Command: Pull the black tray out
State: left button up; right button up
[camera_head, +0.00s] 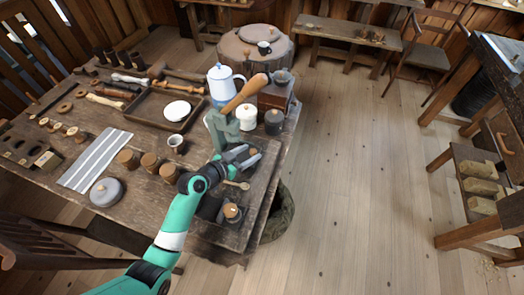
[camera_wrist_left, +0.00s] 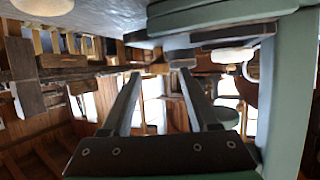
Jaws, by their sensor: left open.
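A dark, near-black tray (camera_head: 262,178) lies along the right front part of the wooden table. A wooden spoon (camera_head: 238,184) and a small wood-topped dark pot (camera_head: 232,212) are on or over it. My left gripper (camera_head: 246,157) is open above the tray's middle, and its arm hides part of the tray. I cannot tell whether the gripper touches the tray. In the left wrist view the two fingers (camera_wrist_left: 160,80) stand apart with nothing clearly between them. My right gripper is not in view.
A grey-green metal tool with a wooden handle (camera_head: 243,97) stands close to my left gripper. A white jar (camera_head: 246,117) and a dark jar (camera_head: 273,121) stand behind it. A brown tray (camera_head: 140,108) with a white plate lies farther back. Open floor (camera_head: 355,190) is right of the table.

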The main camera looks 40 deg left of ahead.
pick_arm(q)
jog(key=shift+x, duration=0.75)
jog(key=shift+s, duration=0.1)
jog(key=shift+c, duration=0.3)
grip_shut()
dwell(0.5)
